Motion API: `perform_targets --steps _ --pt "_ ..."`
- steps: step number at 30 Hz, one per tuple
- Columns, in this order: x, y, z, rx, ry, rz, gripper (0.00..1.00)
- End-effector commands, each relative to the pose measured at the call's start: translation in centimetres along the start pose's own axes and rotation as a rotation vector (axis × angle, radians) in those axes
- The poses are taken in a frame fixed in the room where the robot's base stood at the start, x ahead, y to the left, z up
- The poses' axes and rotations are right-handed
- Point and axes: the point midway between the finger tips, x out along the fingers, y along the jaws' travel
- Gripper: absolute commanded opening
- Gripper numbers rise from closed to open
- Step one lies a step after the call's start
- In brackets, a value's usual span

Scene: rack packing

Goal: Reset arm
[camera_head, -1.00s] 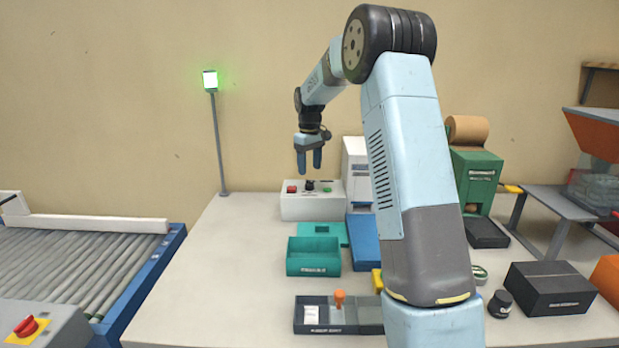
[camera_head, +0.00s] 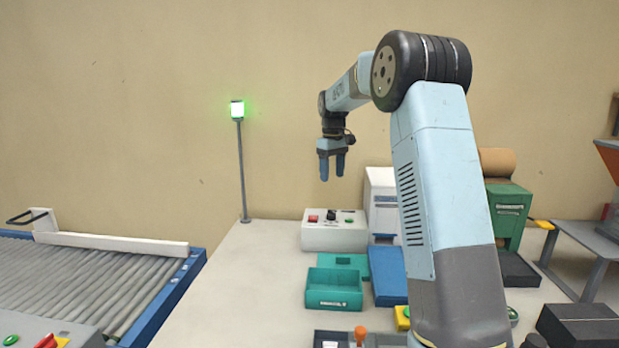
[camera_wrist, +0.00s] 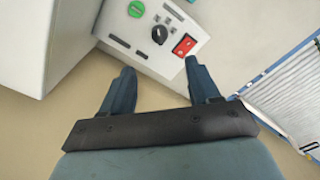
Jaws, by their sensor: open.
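My gripper (camera_head: 332,166) hangs from my raised, folded arm with its two blue fingers pointing down. It is open and empty. In the head view it appears above the white control box (camera_head: 334,232). In the wrist view both fingertips (camera_wrist: 157,82) are apart, with the control box (camera_wrist: 165,50) beyond them. That box carries a red button, a black knob and a green button. Nothing is between the fingers. My upper arm hides part of the table's right side.
A teal bin (camera_head: 334,290) stands on the table (camera_head: 225,300). A lit green signal lamp (camera_head: 237,110) tops a pole at the table's back left. A roller conveyor (camera_head: 90,275) lies left. A green machine (camera_head: 508,210) and a black box (camera_head: 580,326) are right.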

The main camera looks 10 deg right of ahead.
Motion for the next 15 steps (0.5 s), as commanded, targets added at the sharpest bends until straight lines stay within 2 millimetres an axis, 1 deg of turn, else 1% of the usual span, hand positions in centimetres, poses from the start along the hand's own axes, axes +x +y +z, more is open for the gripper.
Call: perform_targets --steps 5,9,15 --pt "-2.5 -2.1 2.3 0.026 0.028 0.025 0.61" --pt "-4.8 -4.4 5.2 0.064 0.059 0.050 0.61" --pt "-7.3 -7.9 9.8 0.118 0.109 0.082 0.61"
